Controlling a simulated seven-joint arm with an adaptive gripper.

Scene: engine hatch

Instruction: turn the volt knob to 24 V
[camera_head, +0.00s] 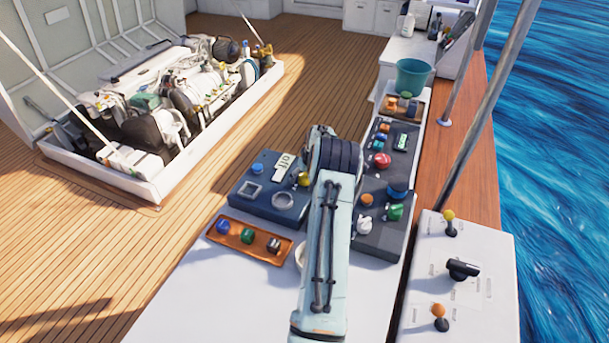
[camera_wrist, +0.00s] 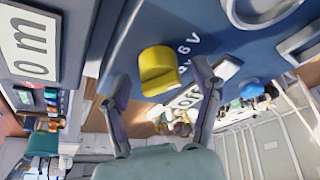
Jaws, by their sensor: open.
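A yellow knob (camera_head: 303,179) sits on the blue panel (camera_head: 245,203), just left of my arm in the head view. In the wrist view the yellow knob (camera_wrist: 158,70) is large and near the centre, with a marking reading about "6 V" beside it. Which mark it points at is not clear. My gripper (camera_wrist: 160,74) is open, with one finger at each side of the knob in the picture. Whether either finger touches it cannot be told. In the head view my gripper is hidden behind my arm.
A dark panel with red (camera_head: 381,160), green and white knobs stands right of my arm. An orange tray (camera_head: 233,236) with several knobs lies at the front left. A teal bucket (camera_head: 412,76) is further back. A white box (camera_head: 455,300) with levers stands at the right.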

